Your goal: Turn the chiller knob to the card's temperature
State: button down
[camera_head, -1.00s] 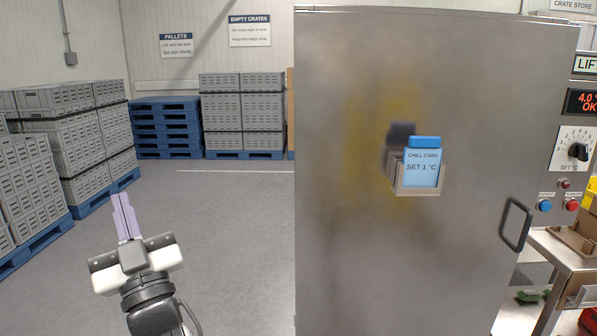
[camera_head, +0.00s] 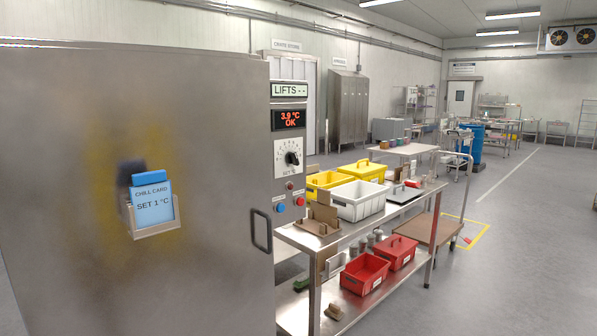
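The black chiller knob (camera_head: 292,158) sits on a white dial plate (camera_head: 281,148) on the narrow panel right of the door. Its pointer setting is too small to read surely. The red display (camera_head: 289,118) above it reads 3.9 °C OK. My gripper is out of view.
A blue button (camera_head: 281,208) and a red button (camera_head: 300,201) sit below the dial. The door handle (camera_head: 261,230) sticks out nearby. A steel table (camera_head: 345,232) with yellow, white and red crates stands right of the cabinet. Open floor (camera_head: 510,250) lies further right.

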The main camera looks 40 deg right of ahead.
aim_at(291, 157)
jog(key=z, duration=0.95)
